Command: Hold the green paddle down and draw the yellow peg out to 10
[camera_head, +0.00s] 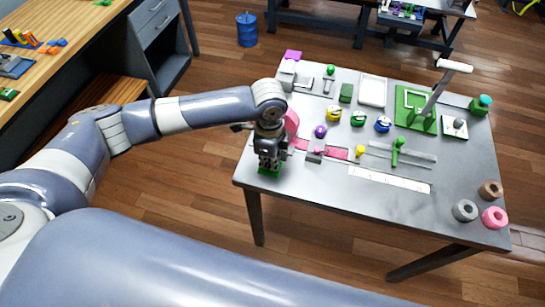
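My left gripper (270,158) points down at the table's left front edge. A small green piece (268,173) shows right under it; I cannot tell if they touch or what the piece is. The gripper's fingers are too small and dark to tell open from shut. A small yellow peg (360,151) stands right of the pink strap (336,153). A green upright handle (398,150) stands on a grey rail right of the peg. Which green part is the paddle is unclear. A white marked strip (389,180) lies in front; its numbers are unreadable. My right gripper is out of view.
The grey table (330,193) has free room along its front. Behind stand purple, yellow, green and blue round pieces, a white tray (373,91) and a green plate with a tall lever (437,92). Grey, pink and brown rolls (494,217) sit at the right corner.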

